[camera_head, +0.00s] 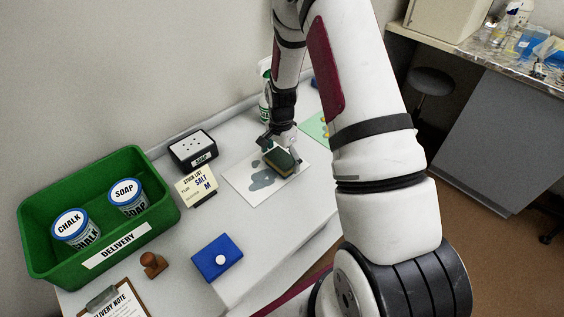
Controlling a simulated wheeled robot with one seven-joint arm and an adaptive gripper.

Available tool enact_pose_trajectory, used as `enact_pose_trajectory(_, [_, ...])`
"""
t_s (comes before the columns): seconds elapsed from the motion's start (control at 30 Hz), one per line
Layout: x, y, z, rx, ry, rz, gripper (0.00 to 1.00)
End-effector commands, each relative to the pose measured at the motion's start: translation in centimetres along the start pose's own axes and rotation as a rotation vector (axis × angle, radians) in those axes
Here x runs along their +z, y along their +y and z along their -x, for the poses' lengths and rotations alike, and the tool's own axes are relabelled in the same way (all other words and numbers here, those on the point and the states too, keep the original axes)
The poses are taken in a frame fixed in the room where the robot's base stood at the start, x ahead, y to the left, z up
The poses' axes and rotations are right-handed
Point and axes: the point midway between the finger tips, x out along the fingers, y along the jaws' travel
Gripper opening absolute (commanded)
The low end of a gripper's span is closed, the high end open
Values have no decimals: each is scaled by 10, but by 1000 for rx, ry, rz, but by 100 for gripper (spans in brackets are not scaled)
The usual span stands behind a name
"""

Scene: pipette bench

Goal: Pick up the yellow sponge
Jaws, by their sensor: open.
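The sponge (280,162) lies on a white sheet with grey blotches (247,192) on the bench. It shows a dark green top and a yellow side. My gripper (279,145) is open and right at the sponge, at its upper edge in the picture. One finger shows at the sponge's left and part of the gripper at its right. The far finger contact is too small to make out.
A green delivery crate (165,208) with chalk and soap tins stands at left. A black soap box (193,150), a stock card (196,186), a blue pad (217,258), a brown stamp (153,264) and a clipboard (113,303) sit nearby. A spray bottle (265,105) stands behind my gripper.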

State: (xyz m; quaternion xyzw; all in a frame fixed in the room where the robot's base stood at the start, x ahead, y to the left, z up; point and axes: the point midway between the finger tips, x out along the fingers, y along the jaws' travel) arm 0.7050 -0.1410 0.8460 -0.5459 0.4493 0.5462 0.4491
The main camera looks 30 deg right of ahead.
Motion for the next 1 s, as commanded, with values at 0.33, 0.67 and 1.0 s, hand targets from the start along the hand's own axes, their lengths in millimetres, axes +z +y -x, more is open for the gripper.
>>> enact_pose_trajectory(0.33, [0, 0, -4, -1, 0, 0, 91])
enact_pose_trajectory(0.67, [0, 0, -4, 0, 0, 0, 48])
enact_pose_trajectory(1.0, [0, -1, 2, -1, 1, 0, 48])
